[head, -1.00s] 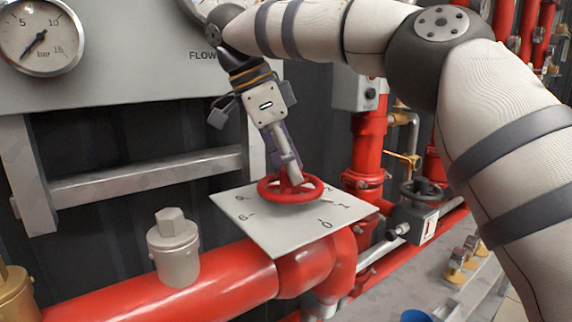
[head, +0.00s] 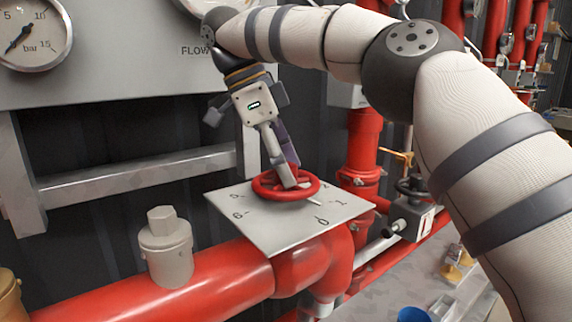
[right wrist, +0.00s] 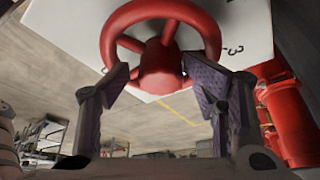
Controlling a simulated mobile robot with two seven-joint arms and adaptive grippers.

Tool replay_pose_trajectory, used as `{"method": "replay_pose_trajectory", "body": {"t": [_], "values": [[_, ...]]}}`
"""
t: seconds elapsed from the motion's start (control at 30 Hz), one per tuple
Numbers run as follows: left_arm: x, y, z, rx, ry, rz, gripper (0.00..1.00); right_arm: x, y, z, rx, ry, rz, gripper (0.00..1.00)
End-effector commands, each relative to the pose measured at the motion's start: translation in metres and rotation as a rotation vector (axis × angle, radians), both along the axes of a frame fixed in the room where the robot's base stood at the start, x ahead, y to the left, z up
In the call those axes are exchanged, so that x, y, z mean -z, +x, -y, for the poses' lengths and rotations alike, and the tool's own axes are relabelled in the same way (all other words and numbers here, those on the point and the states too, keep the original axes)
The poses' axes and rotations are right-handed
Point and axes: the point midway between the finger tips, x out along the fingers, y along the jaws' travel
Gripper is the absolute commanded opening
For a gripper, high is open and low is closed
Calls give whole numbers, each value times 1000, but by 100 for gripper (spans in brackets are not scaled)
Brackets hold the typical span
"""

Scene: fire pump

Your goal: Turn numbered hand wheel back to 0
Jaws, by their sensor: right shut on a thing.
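The red hand wheel (head: 262,191) lies on a tilted pale square plate (head: 275,238) with black numbers around it. A pale pointer (head: 313,202) sticks out from under the wheel's right front edge, roughly between 0 and 1. My right gripper (head: 287,182) reaches down from above and is shut on the wheel. In the right wrist view its two purple-padded fingers (right wrist: 162,82) straddle the red hub, in front of the rim. My left gripper is out of view.
A thick red pipe (head: 222,290) with a grey capped fitting (head: 166,248) runs in front of the plate. A grey panel with a gauge (head: 30,35) stands behind. A small dark valve wheel (head: 413,188) and red pipes are to the right.

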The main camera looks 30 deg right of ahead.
Motion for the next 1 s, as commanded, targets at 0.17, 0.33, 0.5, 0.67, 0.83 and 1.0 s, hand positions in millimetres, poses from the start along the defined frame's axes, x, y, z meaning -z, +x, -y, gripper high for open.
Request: {"method": "replay_pose_trajectory", "body": {"t": [0.17,0.33,0.5,0.67,0.83,1.0], "values": [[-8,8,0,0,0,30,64,0,-1,0,-80,0,4,46],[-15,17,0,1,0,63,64,3,-1,1,-501,3,0,46],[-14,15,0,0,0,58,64,5,-1,1,-728,4,-4,46],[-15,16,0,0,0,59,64,4,-2,0,-1155,9,4,46],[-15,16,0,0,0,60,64,3,-2,-2,-1410,8,1,46],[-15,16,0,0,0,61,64,3,-3,-1,-1773,8,8,46]]}}
